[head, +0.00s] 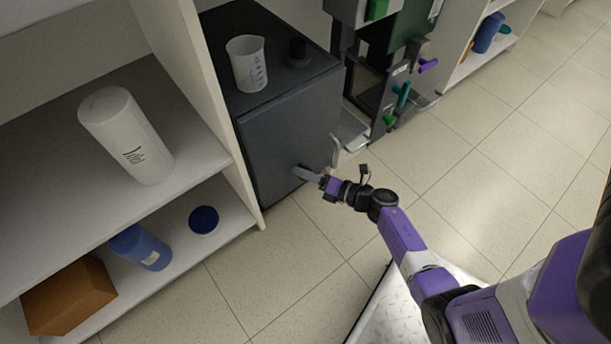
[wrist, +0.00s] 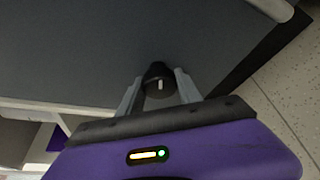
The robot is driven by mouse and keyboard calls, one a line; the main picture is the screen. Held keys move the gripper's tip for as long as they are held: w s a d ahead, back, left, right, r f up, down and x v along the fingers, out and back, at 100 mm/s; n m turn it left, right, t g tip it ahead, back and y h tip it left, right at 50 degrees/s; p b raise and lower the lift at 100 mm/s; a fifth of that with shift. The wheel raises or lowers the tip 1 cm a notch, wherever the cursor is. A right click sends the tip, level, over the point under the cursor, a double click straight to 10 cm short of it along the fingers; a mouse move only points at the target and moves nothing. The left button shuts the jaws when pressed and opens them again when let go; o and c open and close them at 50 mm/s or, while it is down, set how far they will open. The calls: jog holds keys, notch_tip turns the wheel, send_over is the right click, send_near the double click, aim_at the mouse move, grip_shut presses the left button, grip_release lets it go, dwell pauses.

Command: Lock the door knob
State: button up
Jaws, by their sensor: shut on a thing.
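The door (head: 285,145) is the dark grey front of a cabinet in the head view, and it looks closed. It fills most of the wrist view as a grey panel (wrist: 150,40). The door knob (wrist: 158,78) is a small black round knob with a white mark, seen between my fingers in the wrist view. My gripper (wrist: 158,92) is shut on the knob, one finger on each side. In the head view my gripper (head: 304,173) reaches the lower right part of the door and hides the knob.
A clear beaker (head: 247,64) and a black knob-like piece (head: 298,50) stand on the cabinet. Left shelves hold a white canister (head: 126,135), a blue bottle (head: 141,247) and a brown box (head: 68,297). A rig with coloured handles (head: 402,92) stands right. Floor (head: 470,200) is open.

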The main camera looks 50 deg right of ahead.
jog(key=shift+f+m+t+y+b, duration=0.1)
jog(key=shift+m+t+y+b, duration=0.45)
jog(key=shift+m+b, duration=0.9)
jog(key=shift+m, duration=0.25)
jog(key=o, duration=1.4)
jog(key=shift+c, duration=0.2)
jog(key=s+p, duration=0.2)
jog(key=s, duration=0.5)
jog(key=shift+s+d+r, duration=0.35)
jog(key=shift+s+d, duration=0.05)
